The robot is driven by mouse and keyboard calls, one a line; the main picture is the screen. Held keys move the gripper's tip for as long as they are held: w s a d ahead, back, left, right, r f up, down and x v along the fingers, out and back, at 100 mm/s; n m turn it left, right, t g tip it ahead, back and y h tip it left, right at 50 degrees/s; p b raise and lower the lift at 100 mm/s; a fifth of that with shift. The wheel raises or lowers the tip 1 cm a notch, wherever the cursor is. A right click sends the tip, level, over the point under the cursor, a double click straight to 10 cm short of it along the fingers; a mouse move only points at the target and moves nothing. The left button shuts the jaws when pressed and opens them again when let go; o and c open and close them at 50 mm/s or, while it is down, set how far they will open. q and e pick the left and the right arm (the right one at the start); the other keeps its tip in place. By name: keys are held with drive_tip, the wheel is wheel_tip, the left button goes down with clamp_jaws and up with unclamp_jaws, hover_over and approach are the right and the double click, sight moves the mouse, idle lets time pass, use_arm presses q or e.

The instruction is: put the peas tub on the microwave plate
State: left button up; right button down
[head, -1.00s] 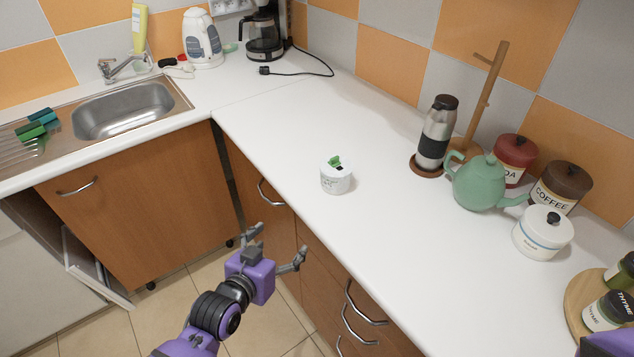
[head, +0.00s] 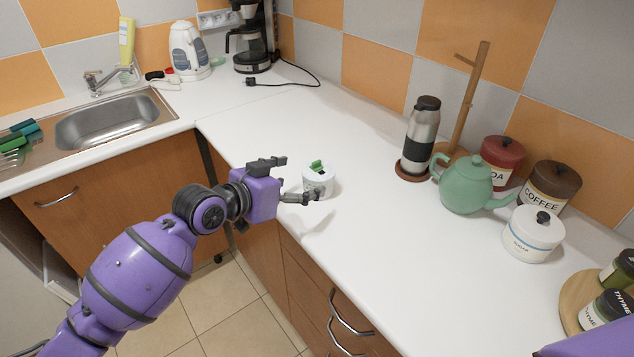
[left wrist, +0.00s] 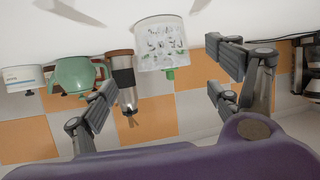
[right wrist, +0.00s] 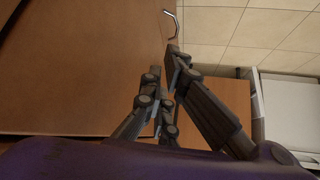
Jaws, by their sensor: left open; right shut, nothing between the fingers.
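The peas tub (head: 318,181) is a small white tub with a green piece on its top. It stands upright on the white counter near its front edge. My left gripper (head: 303,178) is open beside the tub, with its fingers pointing at it. In the left wrist view the tub (left wrist: 160,45) shows upside down, ahead of and between the open fingers (left wrist: 165,75); I cannot tell if they touch it. My right gripper (right wrist: 168,75) is shut and empty, in front of brown cabinet panels. No microwave plate is in view.
A green teapot (head: 467,185), a steel flask (head: 420,140) and a wooden towel stand (head: 470,100) are at the back right. A sugar canister (head: 533,235) and spice jars (head: 606,308) stand further right. The counter (head: 370,240) right of the tub is clear.

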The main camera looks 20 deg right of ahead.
sight(317, 174)
use_arm(q)
drive_tip(key=shift+w+d, duration=0.3)
drive_tip(key=shift+d, duration=0.2)
drive_tip(key=x, duration=0.7)
drive_tip(key=shift+w+a+f, duration=0.1)
drive_tip(key=shift+a, duration=0.05)
drive_tip(key=shift+c, duration=0.4)
drive_tip(key=c, duration=1.4)
